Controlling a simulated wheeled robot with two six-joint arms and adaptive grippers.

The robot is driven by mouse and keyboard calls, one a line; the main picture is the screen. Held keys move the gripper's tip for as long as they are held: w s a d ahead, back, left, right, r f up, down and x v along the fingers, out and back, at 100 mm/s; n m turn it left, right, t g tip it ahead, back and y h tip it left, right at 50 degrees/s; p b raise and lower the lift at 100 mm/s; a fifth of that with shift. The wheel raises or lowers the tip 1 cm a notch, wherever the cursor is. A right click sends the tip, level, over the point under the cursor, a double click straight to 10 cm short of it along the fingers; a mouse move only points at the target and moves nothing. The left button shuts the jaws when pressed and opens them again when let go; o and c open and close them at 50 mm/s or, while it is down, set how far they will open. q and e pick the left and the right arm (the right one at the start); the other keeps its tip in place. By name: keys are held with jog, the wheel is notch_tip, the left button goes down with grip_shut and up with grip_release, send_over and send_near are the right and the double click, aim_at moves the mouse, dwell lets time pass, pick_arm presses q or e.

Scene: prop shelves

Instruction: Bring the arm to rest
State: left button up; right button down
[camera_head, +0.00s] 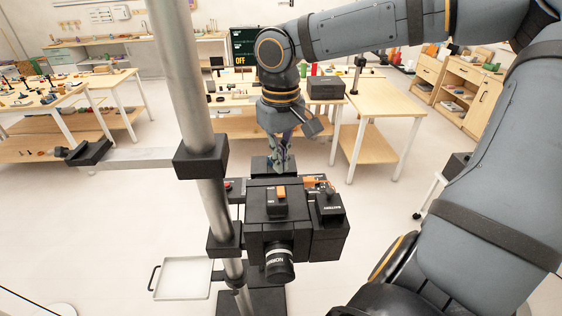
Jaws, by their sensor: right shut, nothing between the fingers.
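My right arm comes in from the right and bends across the top of the view. Its gripper (281,158) hangs fingers down just behind the black box-shaped equipment on the stand, near the middle. The fingers are together and nothing shows between them. Part of the fingertips is close to the dark equipment, and I cannot tell whether they touch it. My left gripper is not in the view.
A metal pole (184,90) with black clamps rises close in front. A black device (290,222) with an orange switch and a white tray (183,278) are beside it. Wooden tables (385,98) stand behind. Pale floor (120,210) is open at left.

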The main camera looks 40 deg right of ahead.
jog(key=shift+r, duration=0.5)
